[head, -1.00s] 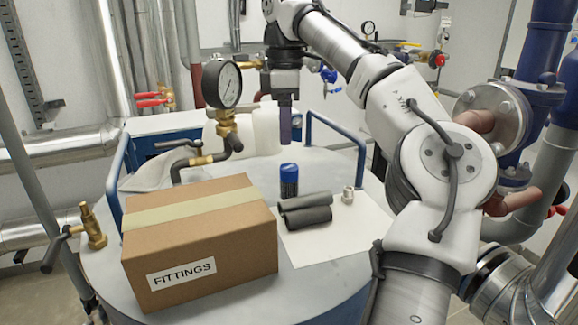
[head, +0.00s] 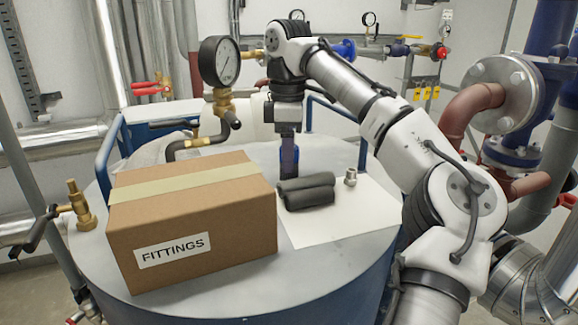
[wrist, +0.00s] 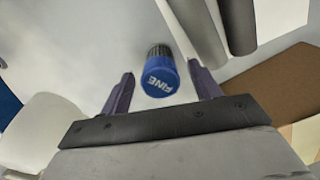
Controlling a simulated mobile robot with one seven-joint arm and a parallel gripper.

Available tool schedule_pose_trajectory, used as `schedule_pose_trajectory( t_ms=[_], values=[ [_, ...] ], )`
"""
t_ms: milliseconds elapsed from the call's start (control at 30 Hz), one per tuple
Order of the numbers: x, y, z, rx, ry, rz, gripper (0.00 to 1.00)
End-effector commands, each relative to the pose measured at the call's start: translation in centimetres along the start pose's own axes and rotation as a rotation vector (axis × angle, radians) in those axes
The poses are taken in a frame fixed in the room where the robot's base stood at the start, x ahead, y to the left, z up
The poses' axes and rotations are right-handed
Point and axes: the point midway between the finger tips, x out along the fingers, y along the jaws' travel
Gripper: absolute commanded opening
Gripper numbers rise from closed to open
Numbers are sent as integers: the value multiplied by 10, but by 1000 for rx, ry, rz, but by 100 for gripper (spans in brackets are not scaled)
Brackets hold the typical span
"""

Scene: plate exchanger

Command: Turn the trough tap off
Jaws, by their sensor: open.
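I cannot tell for certain which tap is the trough tap. A brass tap with a dark lever (head: 80,207) sits at the tank top's left edge, its lever pointing down left. A brass valve with a dark handle (head: 194,142) is on the bent pipe behind the box. My gripper (head: 289,172) hangs over the tank top, pointing down, far to the right of both. In the wrist view my gripper (wrist: 162,74) is open. A blue-capped "FINE" container (wrist: 160,78) shows between its fingers, not gripped. No tap shows in the wrist view.
The FITTINGS box (head: 190,225) fills the tank top's left front. Dark foam tubes (head: 306,190) and a small metal fitting (head: 350,177) lie on a white sheet (head: 345,222). A pressure gauge (head: 219,62) rises behind the box. Blue rails (head: 335,115) flank the tank top.

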Motion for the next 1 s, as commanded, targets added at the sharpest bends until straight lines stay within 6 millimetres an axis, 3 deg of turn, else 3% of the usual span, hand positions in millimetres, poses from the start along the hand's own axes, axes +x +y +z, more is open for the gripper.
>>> schedule_pose_trajectory(
  t_ms=[200,500,900,1000],
  values=[
    [26,-2,3,3,-5,1,63],
    [31,-1,3,3,-2,1,61],
    [31,-1,3,2,-2,2,11],
    [31,-1,3,2,-2,2,11]
  ],
)
